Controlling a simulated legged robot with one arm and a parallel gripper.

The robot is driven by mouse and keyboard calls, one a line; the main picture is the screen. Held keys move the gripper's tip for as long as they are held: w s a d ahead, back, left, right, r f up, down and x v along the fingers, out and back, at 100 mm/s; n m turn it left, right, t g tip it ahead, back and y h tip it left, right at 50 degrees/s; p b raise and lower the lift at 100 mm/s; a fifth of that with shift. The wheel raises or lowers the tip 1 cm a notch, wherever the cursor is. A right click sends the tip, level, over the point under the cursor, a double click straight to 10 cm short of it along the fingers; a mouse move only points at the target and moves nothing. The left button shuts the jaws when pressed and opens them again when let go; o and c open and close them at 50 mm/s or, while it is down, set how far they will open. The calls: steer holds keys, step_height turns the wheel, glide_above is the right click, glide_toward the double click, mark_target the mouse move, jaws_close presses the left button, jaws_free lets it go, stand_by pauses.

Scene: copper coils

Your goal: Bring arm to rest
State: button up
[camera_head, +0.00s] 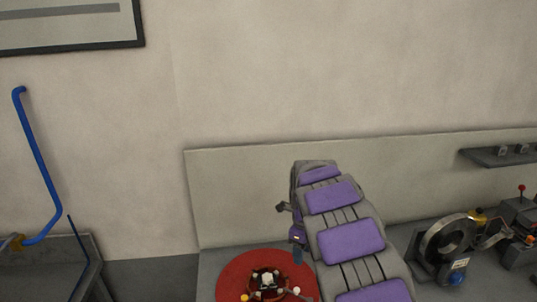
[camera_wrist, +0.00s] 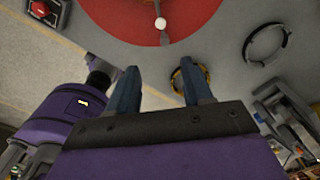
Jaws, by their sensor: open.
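My arm with purple pads rises from the bottom of the head view and reaches forward over the grey worktop. My gripper (camera_head: 298,254) is partly hidden behind the arm there, with a bluish finger pointing down beside the red disc (camera_head: 232,277). In the wrist view my gripper (camera_wrist: 160,66) shows two dark blue fingers spread apart with nothing between them. A brass-coloured ring (camera_wrist: 180,82) lies on the grey surface beyond the right finger, partly hidden by it. A dark ring (camera_wrist: 249,55) lies farther right, clear of the gripper.
A dark round fixture (camera_head: 267,281) with small knobs stands on the red disc. A machine with a metal ring (camera_head: 447,243) and levers stands at the right, below a wall shelf (camera_head: 497,155). A blue pipe (camera_head: 37,165) is at the left. The wall space above the arm is clear.

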steer(key=s+d+r+n+b, duration=0.25)
steer(key=s+r+n, duration=0.2)
steer(key=s, duration=0.55)
steer(key=s+a+f+n+g+b, duration=0.1)
steer(key=s+f+n+b, duration=0.2)
steer(key=s+n, duration=1.7)
steer(key=s+f, duration=0.1)
steer(key=s, duration=1.2)
steer(key=shift+s+f+g, duration=0.15)
steer(key=shift+s+g, duration=0.15)
steer(key=shift+n, duration=0.25)
